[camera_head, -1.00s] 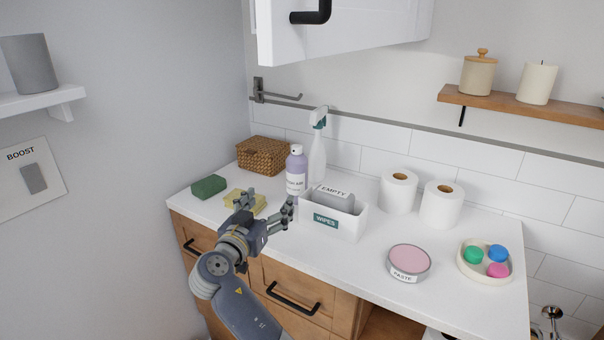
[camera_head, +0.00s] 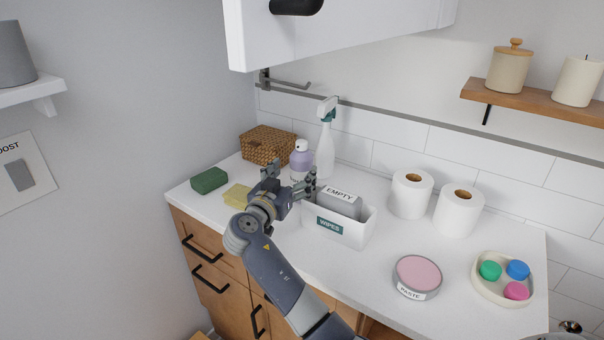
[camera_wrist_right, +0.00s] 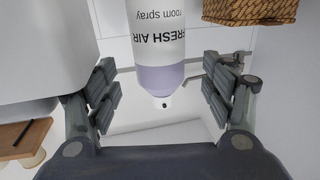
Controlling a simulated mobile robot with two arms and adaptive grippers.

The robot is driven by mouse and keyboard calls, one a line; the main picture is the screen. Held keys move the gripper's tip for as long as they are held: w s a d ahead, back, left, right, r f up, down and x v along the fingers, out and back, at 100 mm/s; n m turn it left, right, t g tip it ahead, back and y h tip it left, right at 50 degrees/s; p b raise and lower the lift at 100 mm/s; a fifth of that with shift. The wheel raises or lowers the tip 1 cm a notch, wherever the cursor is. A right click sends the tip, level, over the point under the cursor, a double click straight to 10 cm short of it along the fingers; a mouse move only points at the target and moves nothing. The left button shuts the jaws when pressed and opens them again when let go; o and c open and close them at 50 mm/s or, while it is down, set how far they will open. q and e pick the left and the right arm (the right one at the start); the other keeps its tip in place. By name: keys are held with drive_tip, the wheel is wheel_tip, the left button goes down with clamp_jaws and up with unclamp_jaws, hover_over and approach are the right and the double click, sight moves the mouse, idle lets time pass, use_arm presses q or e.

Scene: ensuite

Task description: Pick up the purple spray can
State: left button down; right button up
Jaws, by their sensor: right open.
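The purple spray can (camera_head: 302,158) stands upright on the white counter, with a white label and a white cap. My right gripper (camera_head: 290,175) is open in front of it and hides its lower part in the head view. In the right wrist view the can (camera_wrist_right: 157,40) appears upside down, reading "FRESH AIR room spray". There the open fingers of the right gripper (camera_wrist_right: 165,90) lie to either side of its purple shoulder and cap, with gaps on both sides. My left gripper is not in view.
The white wipes box (camera_head: 350,232) with a grey "EMPTY" pack stands close right of the gripper. A wicker basket (camera_head: 267,146), green block (camera_head: 209,180) and yellow sponge (camera_head: 237,194) are left. An open cabinet door (camera_head: 335,32) hangs above.

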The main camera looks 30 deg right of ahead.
sight(297, 167)
drive_tip(key=x, duration=0.1)
drive_tip(key=p+x, duration=0.1)
drive_tip(key=x, duration=0.1)
drive_tip(key=p+x, duration=0.1)
drive_tip(key=shift+w+d+r, duration=0.2)
drive_tip(key=shift+d+r, duration=0.1)
drive_tip(key=shift+r, duration=0.05)
drive_tip(key=shift+w+d+f, duration=0.15)
drive_tip(key=shift+w+d, duration=0.15)
drive_tip(key=shift+d, duration=0.15)
drive_tip(key=shift+a, duration=0.1)
drive_tip(key=c, duration=1.3)
